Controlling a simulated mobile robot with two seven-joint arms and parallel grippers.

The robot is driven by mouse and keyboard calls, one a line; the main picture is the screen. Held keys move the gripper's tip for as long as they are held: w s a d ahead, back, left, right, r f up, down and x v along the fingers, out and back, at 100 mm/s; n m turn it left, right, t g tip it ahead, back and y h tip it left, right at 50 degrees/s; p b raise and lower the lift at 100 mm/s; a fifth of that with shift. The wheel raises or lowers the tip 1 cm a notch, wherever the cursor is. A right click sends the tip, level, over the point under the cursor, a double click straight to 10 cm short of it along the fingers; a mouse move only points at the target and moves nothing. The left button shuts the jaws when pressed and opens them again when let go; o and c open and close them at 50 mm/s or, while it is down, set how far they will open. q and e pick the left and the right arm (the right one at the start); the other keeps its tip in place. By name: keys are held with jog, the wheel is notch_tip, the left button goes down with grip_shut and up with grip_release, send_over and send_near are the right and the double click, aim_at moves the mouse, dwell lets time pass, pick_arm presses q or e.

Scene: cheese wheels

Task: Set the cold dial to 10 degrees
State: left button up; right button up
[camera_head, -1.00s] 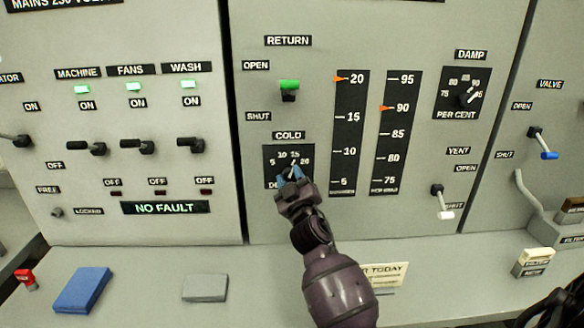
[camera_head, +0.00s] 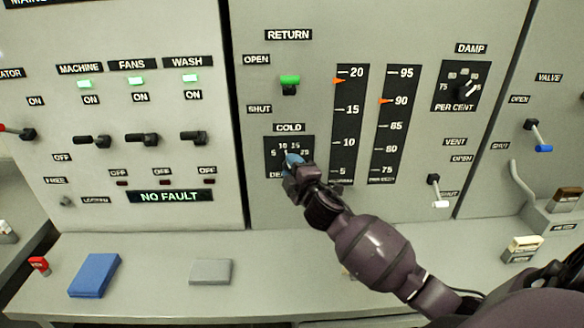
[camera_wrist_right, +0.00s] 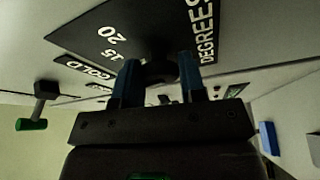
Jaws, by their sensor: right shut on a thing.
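The cold dial (camera_head: 289,141) is a black square plate with white numbers 5, 10, 15 and 20, under the COLD label on the middle panel. My right gripper (camera_head: 293,161) is at its lower middle, its blue fingers shut on the dial's knob. In the right wrist view, the fingers (camera_wrist_right: 160,82) stand on either side of the dark knob (camera_wrist_right: 158,66), in front of the plate (camera_wrist_right: 140,28). The knob's pointer is hidden, so I cannot read its setting. My left gripper is not in view.
Right of the dial is a 5–20 scale (camera_head: 348,125), its orange marker just below 20. The green-tipped return lever (camera_head: 289,84) is above, and the vent lever (camera_head: 436,190) is at right. A blue block (camera_head: 95,275) and grey block (camera_head: 211,271) lie on the ledge.

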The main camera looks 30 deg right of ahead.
jog(key=shift+n, duration=0.3)
jog(key=o, duration=0.9)
pick_arm(q)
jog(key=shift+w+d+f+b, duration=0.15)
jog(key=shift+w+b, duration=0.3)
jog(key=shift+b, duration=0.35)
pick_arm(e)
jog(key=s+a, duration=0.1)
jog(key=s, duration=0.9)
jog(key=shift+s+a+f, duration=0.3)
jog(key=shift+a+f, duration=0.05)
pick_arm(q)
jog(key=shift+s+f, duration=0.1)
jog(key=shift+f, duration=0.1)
